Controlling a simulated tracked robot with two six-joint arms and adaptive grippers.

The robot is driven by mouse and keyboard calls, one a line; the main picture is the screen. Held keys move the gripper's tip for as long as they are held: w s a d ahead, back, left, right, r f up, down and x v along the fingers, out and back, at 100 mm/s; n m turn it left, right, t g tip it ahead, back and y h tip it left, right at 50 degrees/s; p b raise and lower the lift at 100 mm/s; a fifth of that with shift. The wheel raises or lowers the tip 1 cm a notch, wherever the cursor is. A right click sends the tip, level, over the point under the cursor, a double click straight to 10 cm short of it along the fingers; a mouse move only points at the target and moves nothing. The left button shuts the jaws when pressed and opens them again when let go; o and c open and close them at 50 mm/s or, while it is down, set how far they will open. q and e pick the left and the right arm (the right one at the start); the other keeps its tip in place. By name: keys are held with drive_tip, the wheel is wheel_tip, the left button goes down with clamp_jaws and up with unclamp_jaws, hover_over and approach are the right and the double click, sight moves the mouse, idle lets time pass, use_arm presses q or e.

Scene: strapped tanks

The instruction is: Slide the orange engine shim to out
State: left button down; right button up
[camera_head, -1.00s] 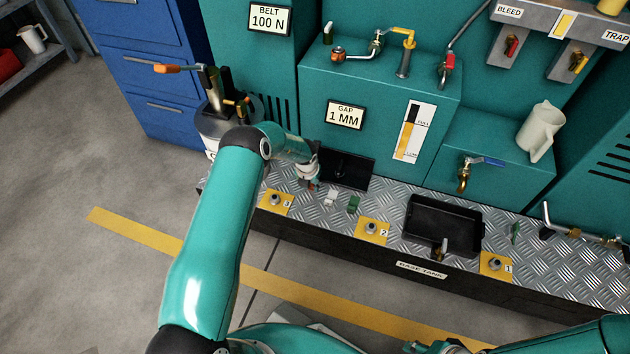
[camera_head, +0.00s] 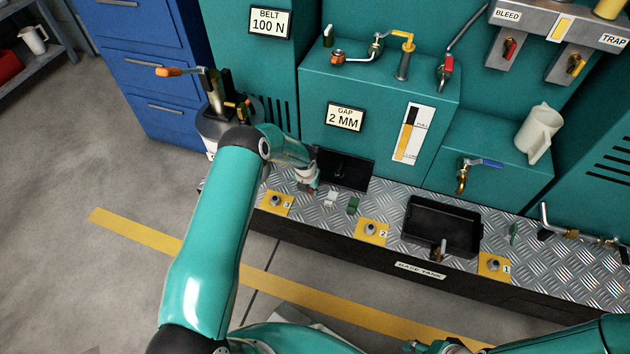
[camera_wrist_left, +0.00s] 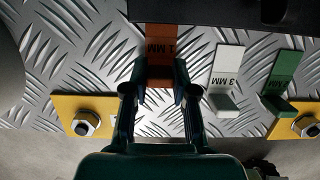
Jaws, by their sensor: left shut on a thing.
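The orange engine shim (camera_wrist_left: 162,42), marked 1 MM, lies on the tread plate in the left wrist view, its far end against or under a dark block. My left gripper (camera_wrist_left: 160,85) is shut on its near end; it also shows in the head view (camera_head: 312,188), where the arm hides most of the shim. A white shim (camera_wrist_left: 226,75) marked 3 MM and a green shim (camera_wrist_left: 283,80) sit just right of it, apart from the gripper. The gap sign (camera_head: 345,117) reads 2 MM.
Yellow plates with bolts (camera_head: 371,231) line the front of the tread plate. A black tray (camera_head: 443,225) with a tap stands to the right. A dark panel (camera_head: 346,169) rises behind the shims. A valve with a blue lever (camera_head: 484,162) juts out further right.

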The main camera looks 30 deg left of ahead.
sight(307, 200)
use_arm(q)
drive_tip(key=shift+s+d+p, duration=0.15)
drive_tip(key=shift+s+p, duration=0.45)
drive_tip(key=shift+s, duration=0.25)
drive_tip(key=shift+s+d+p, duration=0.1)
drive_tip(key=shift+s+p, duration=0.5)
drive_tip(key=shift+s, duration=0.25)
drive_tip(key=c, duration=0.8)
unclamp_jaws()
drive_tip(key=shift+c, duration=0.2)
drive_tip(key=shift+d, duration=0.1)
drive_tip(key=shift+w, duration=0.1)
